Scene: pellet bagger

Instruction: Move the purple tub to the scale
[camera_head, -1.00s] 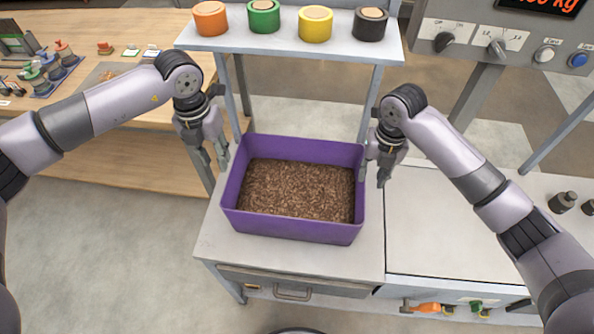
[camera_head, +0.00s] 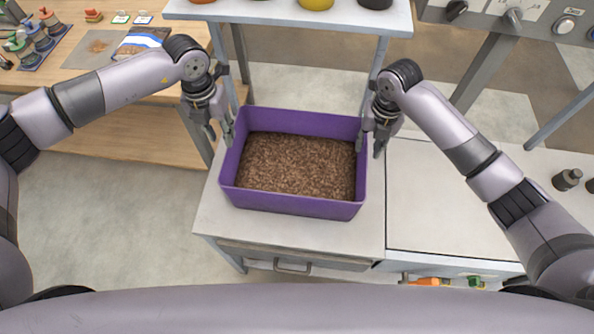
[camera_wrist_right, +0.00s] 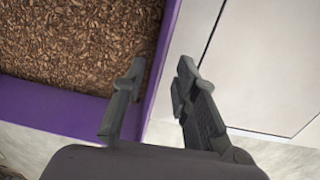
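The purple tub (camera_head: 290,207) is full of brown pellets (camera_head: 295,165). It stands upright on the grey bench top (camera_head: 250,228). My left gripper (camera_head: 219,131) is open at the tub's left wall, its inner finger close to the rim; contact cannot be told. My right gripper (camera_head: 370,143) is open at the right wall. In the right wrist view its fingers (camera_wrist_right: 155,90) are apart, with the purple wall (camera_wrist_right: 160,75) between them, one on the pellet side and one outside. The pale flat plate (camera_head: 440,205) right of the tub appears to be the scale, and it is bare.
A shelf (camera_head: 290,18) with coloured pots spans behind the tub. A control panel (camera_head: 540,20) on a grey post stands at the back right. Dark weights (camera_head: 567,179) sit right of the plate. A wooden table (camera_head: 130,80) is at the left.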

